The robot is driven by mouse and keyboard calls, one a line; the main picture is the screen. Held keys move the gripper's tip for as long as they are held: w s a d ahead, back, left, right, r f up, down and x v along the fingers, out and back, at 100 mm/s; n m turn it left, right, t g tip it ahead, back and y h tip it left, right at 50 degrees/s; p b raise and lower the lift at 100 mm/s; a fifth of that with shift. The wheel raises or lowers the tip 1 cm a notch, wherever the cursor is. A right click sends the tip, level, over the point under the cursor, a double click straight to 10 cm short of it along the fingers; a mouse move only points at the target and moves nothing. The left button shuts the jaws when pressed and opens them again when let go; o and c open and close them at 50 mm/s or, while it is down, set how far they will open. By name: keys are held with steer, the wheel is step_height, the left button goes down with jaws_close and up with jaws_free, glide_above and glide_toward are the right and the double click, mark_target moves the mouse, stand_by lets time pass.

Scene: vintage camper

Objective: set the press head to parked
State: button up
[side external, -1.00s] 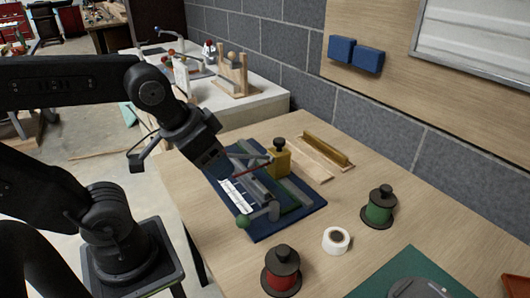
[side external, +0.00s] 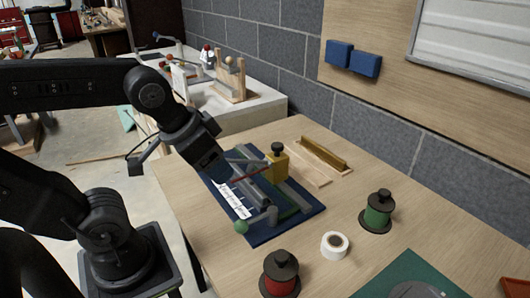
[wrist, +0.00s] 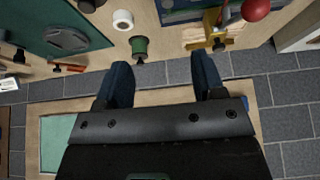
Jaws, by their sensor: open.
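A press-like device on a blue base plate (side external: 262,237) lies on the wooden table. A thin red rod (side external: 250,173) reaches toward the block. I cannot tell which part is the press head. My gripper (side external: 222,172) is over the far left part of the base and hides part of it. In the wrist view my gripper (wrist: 163,78) is open and empty, with the yellow block (wrist: 213,32) and a red ball (wrist: 255,9) beyond its fingers.
A green spool (side external: 378,211), a white tape roll (side external: 334,244) and a red spool (side external: 280,274) stand right of and in front of the base. A wooden holder with a brass-coloured bar (side external: 322,153) lies behind. A green mat (side external: 408,265) is at front right. A block wall borders the table.

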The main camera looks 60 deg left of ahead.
steer(key=w+a+r+m+g, duration=0.1)
steer(key=w+a+r+g, duration=0.3)
steer(key=w, duration=0.8)
steer(key=m+g, duration=0.2)
glide_above(278, 144)
step_height(278, 144, down, 2)
step_height(278, 144, down, 13)
steer(key=shift+s+d+f, duration=0.1)
steer(key=shift+f, duration=0.05)
jaws_close()
